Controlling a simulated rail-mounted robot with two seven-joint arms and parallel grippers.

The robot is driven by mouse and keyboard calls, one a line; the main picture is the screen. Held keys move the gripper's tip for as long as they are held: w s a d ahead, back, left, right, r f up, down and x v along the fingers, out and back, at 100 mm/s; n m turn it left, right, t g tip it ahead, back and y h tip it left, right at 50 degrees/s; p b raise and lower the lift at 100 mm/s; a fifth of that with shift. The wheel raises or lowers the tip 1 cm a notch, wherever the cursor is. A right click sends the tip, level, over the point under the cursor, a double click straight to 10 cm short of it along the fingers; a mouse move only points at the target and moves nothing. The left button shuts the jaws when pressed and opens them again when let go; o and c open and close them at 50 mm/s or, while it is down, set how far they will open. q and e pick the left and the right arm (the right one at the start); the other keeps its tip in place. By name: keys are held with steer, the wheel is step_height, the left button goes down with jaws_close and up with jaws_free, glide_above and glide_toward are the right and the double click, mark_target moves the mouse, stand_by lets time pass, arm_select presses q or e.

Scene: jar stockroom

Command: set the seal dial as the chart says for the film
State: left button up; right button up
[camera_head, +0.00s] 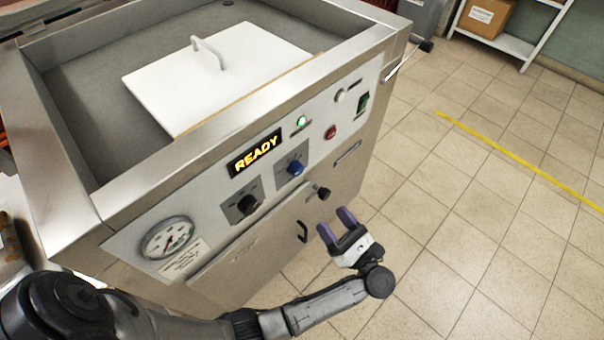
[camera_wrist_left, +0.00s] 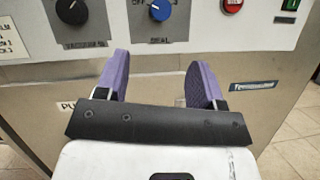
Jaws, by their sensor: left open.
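The seal dial (camera_head: 295,168) is a blue knob on a dark plate on the machine's front panel. In the wrist view the blue knob (camera_wrist_left: 160,10) is cut by the top edge, with "OFF" at its upper left and a "SEAL" label below. Its exact setting is not readable. My left gripper (camera_head: 334,220) has purple fingers, spread and empty, in front of the panel, below and right of the dial and apart from it. In the wrist view the open left gripper (camera_wrist_left: 159,65) has the dial beyond its fingers. No readable film chart shows. My right gripper is out of view.
The black vacuum knob (camera_head: 248,203) sits left of the seal dial. A display (camera_head: 256,153) reads "READY". A red button (camera_head: 330,132), green switch (camera_head: 363,103) and gauge (camera_head: 167,239) share the panel. A black handle (camera_head: 302,232) sticks out below. Floor at right is clear.

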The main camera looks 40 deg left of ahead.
mark_target(299, 172)
arm_select(q)
steer(key=p+x, duration=0.1)
steer(key=x, duration=1.1)
steer(key=shift+a+r+p, duration=0.1)
steer(key=shift+a+p, duration=0.15)
steer(key=shift+p, duration=0.1)
steer(key=shift+w+a+r, duration=0.15)
steer(key=shift+a+r, duration=0.1)
steer(key=shift+a, duration=0.35)
steer(key=shift+c, duration=0.2)
steer(key=c, duration=0.9)
